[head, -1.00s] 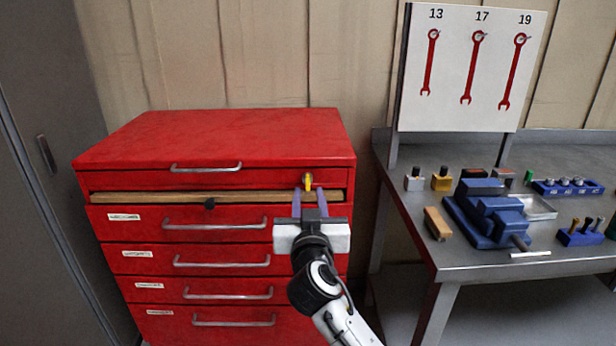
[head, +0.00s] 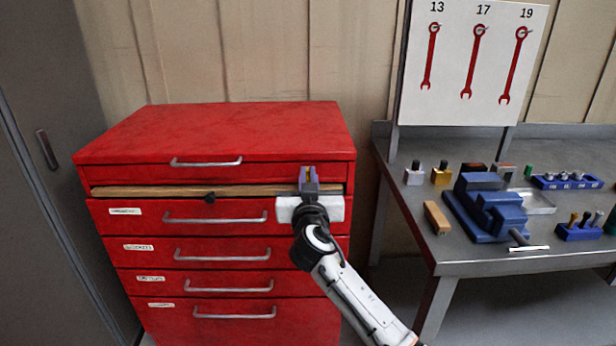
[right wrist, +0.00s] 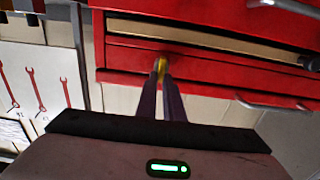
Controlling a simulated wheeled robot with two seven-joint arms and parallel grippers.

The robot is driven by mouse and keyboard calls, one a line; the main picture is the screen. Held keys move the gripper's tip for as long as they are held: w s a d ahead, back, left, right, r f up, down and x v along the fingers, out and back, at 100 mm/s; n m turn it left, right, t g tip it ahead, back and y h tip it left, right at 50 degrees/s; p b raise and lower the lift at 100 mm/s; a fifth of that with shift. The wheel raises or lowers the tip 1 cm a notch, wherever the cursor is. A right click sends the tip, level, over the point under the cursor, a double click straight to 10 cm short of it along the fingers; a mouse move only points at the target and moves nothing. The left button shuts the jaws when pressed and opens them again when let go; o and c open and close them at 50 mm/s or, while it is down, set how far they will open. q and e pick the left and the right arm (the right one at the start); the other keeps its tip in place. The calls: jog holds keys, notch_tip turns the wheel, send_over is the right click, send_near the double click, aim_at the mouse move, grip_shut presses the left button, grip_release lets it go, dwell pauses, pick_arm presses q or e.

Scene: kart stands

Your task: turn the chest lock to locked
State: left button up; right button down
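The red tool chest (head: 215,135) stands against the wall on the left. Its lock is a small yellow key or knob (head: 308,171) at the right end of the top drawer's front, and it also shows in the right wrist view (right wrist: 160,65). My right gripper (head: 308,174) reaches up to the lock from the front. Its two purple fingers are close together with the yellow piece between their tips, which partly hide it. The lock's turned position is hard to read. My left gripper is not in view.
A wooden strip (head: 150,191) with a black knob (head: 210,197) lies below the top drawer. Handled drawers fill the chest below. On the right, a metal bench (head: 470,258) holds a blue vise (head: 490,212) and small parts, below a wrench board (head: 465,90).

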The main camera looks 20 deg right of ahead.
jog(key=shift+n, duration=0.4)
jog(key=shift+w+a+f+n+p, duration=0.1)
jog(key=shift+a+f+n+p, duration=0.2)
jog(key=shift+n, duration=2.55)
jog(key=shift+w+a+f+n+p, duration=0.1)
jog(key=shift+a+f+n+p, duration=0.2)
jog(key=shift+n, duration=2.6)
jog(key=shift+a+f+n+p, duration=0.2)
jog(key=shift+f+n+p, duration=0.15)
jog(key=shift+n, duration=2.5)
jog(key=c, duration=1.9)
grip_release()
jog(key=shift+o, duration=0.2)
